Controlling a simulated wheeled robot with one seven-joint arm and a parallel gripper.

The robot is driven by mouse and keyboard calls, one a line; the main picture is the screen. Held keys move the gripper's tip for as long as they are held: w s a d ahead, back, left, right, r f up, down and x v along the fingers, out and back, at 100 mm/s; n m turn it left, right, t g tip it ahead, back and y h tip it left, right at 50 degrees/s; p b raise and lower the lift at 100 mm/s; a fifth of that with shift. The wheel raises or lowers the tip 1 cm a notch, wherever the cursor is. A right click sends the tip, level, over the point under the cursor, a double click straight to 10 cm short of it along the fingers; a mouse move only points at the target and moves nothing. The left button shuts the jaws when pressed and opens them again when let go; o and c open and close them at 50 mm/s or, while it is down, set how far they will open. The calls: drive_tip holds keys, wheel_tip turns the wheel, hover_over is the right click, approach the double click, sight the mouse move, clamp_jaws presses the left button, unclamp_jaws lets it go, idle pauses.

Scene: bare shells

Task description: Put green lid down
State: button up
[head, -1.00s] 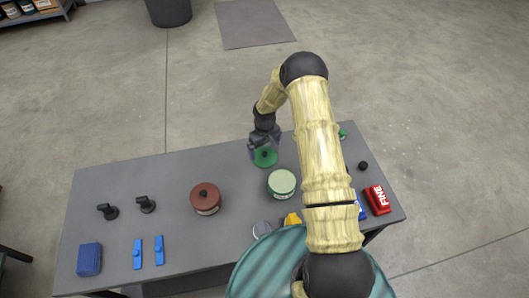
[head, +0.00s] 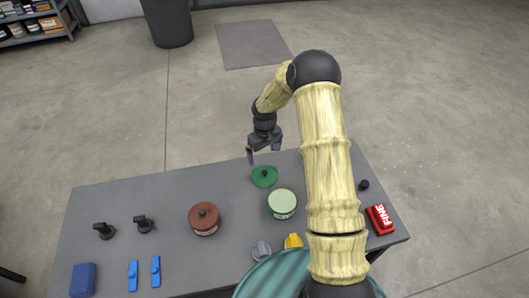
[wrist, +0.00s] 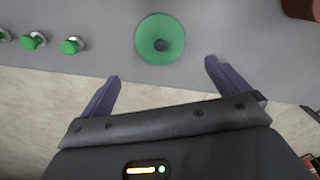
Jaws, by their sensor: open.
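The green lid (head: 264,176) lies flat on the grey table near its far edge, with its dark knob up. It also shows in the wrist view (wrist: 160,40), beyond the fingertips. My gripper (head: 263,156) is above and behind the lid, apart from it. In the wrist view my gripper (wrist: 162,70) has its two fingers wide apart with nothing between them. A pale green round container (head: 282,204) without a lid on it stands in front of the lid, slightly to the right.
A red-brown lidded pot (head: 204,219) stands left of the container. Black handles (head: 143,223), blue clips (head: 155,271) and a blue block (head: 83,280) are at the left. A red block (head: 380,219) is at the right. Green knobs (wrist: 73,45) show in the wrist view. Table between pot and lid is clear.

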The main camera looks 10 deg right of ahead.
drive_tip(key=s+r+m+t, duration=0.1)
drive_tip(key=s+r+m, duration=0.1)
drive_tip(key=s+r, duration=1)
drive_tip(key=s+r+m+t, duration=0.1)
drive_tip(key=s+r+m, duration=0.1)
drive_tip(key=s+r, duration=0.6)
drive_tip(key=s, duration=0.5)
drive_tip(key=shift+s+r+m+t, duration=0.15)
drive_tip(key=shift+m+t, duration=0.15)
drive_tip(key=shift+w+p+v, duration=0.25)
drive_tip(key=shift+p+v, duration=0.8)
drive_tip(key=shift+p, duration=0.05)
drive_tip(key=shift+r, duration=0.1)
